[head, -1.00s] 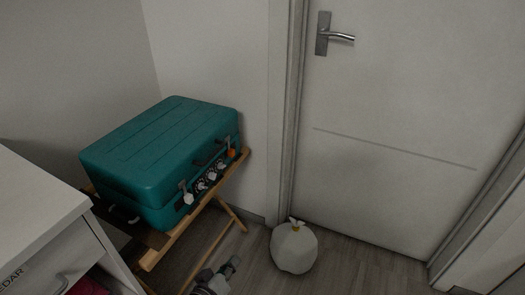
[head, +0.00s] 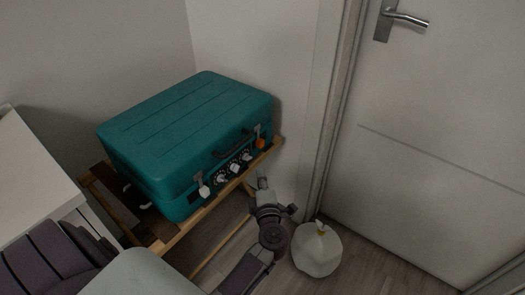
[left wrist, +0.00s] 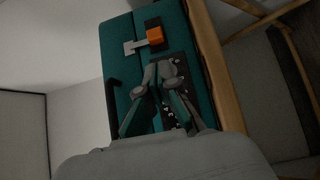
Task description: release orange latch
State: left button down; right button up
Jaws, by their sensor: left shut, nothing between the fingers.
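The orange latch (head: 261,143) sits at the right end of the front of a closed teal case (head: 185,130), below a grey clasp. In the left wrist view the orange latch (left wrist: 155,36) shows just beyond my fingertips, with the grey clasp plate (left wrist: 134,46) beside it. My left gripper (head: 262,176) is in front of the case, below the orange latch in the picture. It also shows in the left wrist view (left wrist: 160,70), shut and empty, apart from the latch as far as I can tell. My right gripper is not in view.
A white latch (head: 204,190) and several knobs (head: 234,168) line the case front. The case rests on a wooden folding stand (head: 165,238). A white bag (head: 317,250) stands on the floor by the door (head: 440,120). A white cabinet (head: 30,170) is at the left.

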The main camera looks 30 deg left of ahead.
aim_at(262, 145)
pick_arm(q)
jog(key=shift+w, duration=0.1)
jog(key=b+x, duration=0.1)
jog(key=x, duration=0.8)
jog(key=shift+b, duration=0.35)
jog(key=shift+w+a, duration=0.3)
jog(key=shift+w, duration=0.05)
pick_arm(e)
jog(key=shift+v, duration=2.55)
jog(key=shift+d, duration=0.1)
pick_arm(q)
jog(key=shift+w+d, duration=0.15)
jog(key=shift+w, duration=1.3)
jog(key=shift+r, duration=0.15)
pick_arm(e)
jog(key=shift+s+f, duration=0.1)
